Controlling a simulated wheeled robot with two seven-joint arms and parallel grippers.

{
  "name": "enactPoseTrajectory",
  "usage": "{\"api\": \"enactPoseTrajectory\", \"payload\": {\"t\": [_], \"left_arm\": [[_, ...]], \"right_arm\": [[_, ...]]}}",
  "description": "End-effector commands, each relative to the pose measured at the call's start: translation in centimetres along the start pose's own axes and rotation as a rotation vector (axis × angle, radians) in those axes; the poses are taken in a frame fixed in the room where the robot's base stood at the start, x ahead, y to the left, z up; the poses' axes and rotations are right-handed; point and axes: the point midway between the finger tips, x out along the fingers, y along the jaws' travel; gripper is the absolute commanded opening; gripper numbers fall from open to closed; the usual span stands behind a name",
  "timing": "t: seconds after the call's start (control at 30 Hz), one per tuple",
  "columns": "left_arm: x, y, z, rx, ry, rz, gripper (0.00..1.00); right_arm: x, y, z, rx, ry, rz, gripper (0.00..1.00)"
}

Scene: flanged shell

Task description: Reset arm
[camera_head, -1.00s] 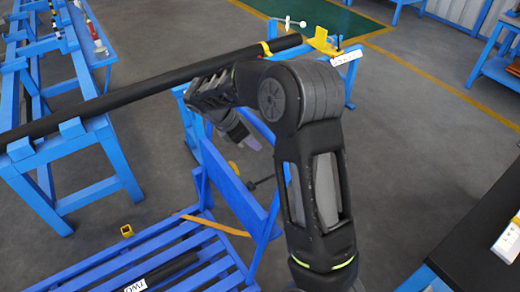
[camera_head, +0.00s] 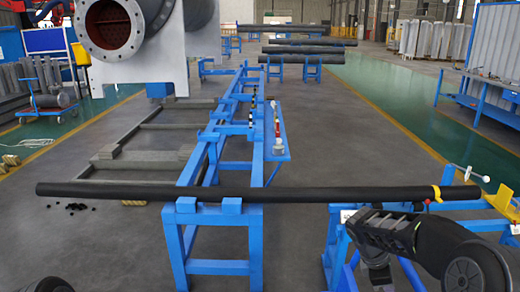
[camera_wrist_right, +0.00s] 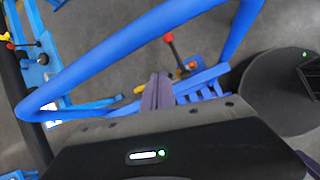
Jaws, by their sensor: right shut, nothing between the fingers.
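My right arm reaches in at the lower right of the head view, beside a blue frame and just in front of the long black pipe (camera_head: 290,194). In the right wrist view my right gripper (camera_wrist_right: 157,92) shows its purple fingers together, with nothing between them. A curved blue bar (camera_wrist_right: 140,52) crosses above the fingers in that picture. A red-knobbed lever (camera_wrist_right: 170,42) shows beyond them. My left gripper is not in view. A dark rounded part at the bottom left edge of the head view is too cut off to identify.
The pipe lies across a blue stand (camera_head: 215,267) and reaches a yellow bracket (camera_head: 502,201) at the right. A grey flanged shell (camera_head: 162,22) with a red-rimmed opening stands at the upper left. Open floor (camera_head: 360,140) lies behind the pipe.

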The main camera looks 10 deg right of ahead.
Motion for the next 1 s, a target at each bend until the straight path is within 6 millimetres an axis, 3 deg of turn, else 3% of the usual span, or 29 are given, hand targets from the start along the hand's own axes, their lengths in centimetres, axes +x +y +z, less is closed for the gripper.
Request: {"api": "enactPoseTrajectory", "payload": {"t": [0.13, 0.27, 0.4, 0.5, 0.6, 0.73, 0.87, 1.0], "left_arm": [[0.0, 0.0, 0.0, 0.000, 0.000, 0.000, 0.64], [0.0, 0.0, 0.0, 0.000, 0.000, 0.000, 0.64], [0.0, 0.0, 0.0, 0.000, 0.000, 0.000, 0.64], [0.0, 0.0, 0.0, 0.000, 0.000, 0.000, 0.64], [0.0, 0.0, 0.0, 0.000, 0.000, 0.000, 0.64], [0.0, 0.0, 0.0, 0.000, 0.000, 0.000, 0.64], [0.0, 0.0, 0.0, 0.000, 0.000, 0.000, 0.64], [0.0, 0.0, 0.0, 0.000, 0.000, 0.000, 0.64]], "right_arm": [[1.4, -0.5, -7.9, 0.191, 0.242, 0.044, 0.00], [3.2, -4.1, -17.0, 0.407, 0.486, -0.028, 0.00], [5.4, -11.3, -25.7, 0.727, 0.693, -0.222, 0.00], [7.4, -18.2, -29.6, 0.995, 0.749, -0.401, 0.00], [9.3, -25.2, -30.9, 1.210, 0.712, -0.543, 0.00], [10.6, -32.2, -30.7, 1.295, 0.616, -0.648, 0.00], [11.1, -36.2, -30.4, 1.284, 0.548, -0.713, 0.00], [11.5, -37.2, -30.4, 1.288, 0.526, -0.734, 0.00]]}}
